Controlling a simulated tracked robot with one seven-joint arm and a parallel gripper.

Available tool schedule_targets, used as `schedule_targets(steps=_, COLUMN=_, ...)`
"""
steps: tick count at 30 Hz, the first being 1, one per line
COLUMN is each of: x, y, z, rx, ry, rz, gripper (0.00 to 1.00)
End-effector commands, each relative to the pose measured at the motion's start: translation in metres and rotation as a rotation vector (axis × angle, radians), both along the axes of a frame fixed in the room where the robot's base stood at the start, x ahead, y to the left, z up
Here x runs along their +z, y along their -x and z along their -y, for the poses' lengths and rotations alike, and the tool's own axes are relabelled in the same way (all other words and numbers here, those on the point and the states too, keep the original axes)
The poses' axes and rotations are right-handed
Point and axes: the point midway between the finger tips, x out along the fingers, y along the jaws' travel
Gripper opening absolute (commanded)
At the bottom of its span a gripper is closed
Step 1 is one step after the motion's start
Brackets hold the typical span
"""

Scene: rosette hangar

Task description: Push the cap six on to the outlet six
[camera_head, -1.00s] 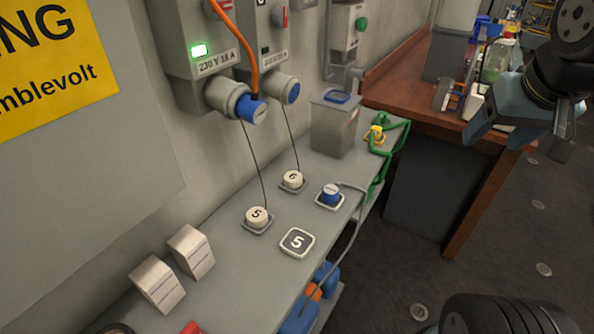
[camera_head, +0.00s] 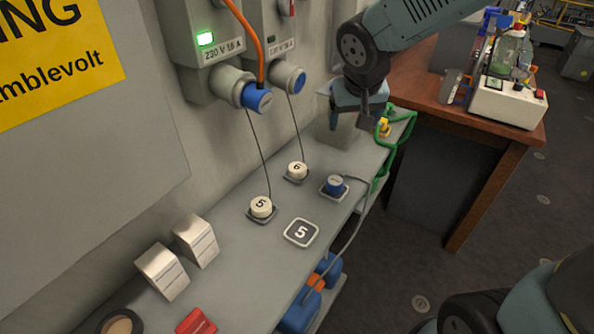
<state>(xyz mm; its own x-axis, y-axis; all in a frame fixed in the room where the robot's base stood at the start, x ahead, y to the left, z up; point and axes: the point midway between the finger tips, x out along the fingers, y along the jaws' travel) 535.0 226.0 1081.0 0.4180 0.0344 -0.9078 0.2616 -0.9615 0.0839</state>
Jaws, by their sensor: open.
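Cap six (camera_head: 297,169) is a round white cap marked 6. It sits on a small square holder on the grey bench, with a thin cord running up to the right wall outlet. That outlet, which I take as outlet six (camera_head: 292,81), is a grey socket with a blue front below a wall box. Its front is uncovered and its number is not readable. My gripper (camera_head: 350,120) is open and empty, up and to the right of cap six in the picture and apart from it.
A white cap marked 5 (camera_head: 261,206) sits nearer me. An orange cable enters the left outlet (camera_head: 238,91). A blue-topped piece (camera_head: 335,185) with a grey cable stands right of cap six. A grey bin (camera_head: 340,135) is largely hidden behind my gripper. A 5 plate (camera_head: 301,232) lies in front.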

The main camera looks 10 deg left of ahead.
Motion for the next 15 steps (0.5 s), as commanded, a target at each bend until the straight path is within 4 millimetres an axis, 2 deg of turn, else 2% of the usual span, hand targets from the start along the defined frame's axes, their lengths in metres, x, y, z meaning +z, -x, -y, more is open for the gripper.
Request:
schedule_targets(steps=1, x=-0.01, y=-0.001, z=-0.018, rx=0.024, ry=-0.007, rz=-0.011, gripper=0.83)
schedule_targets(steps=6, x=-0.034, y=0.002, z=-0.064, rx=0.08, ry=-0.035, rz=-0.034, gripper=0.83)
schedule_targets(steps=10, x=-0.047, y=0.006, z=-0.088, rx=0.107, ry=-0.055, rz=-0.049, gripper=0.83)
schedule_targets(steps=15, x=-0.055, y=0.009, z=-0.103, rx=0.123, ry=-0.068, rz=-0.058, gripper=0.83)
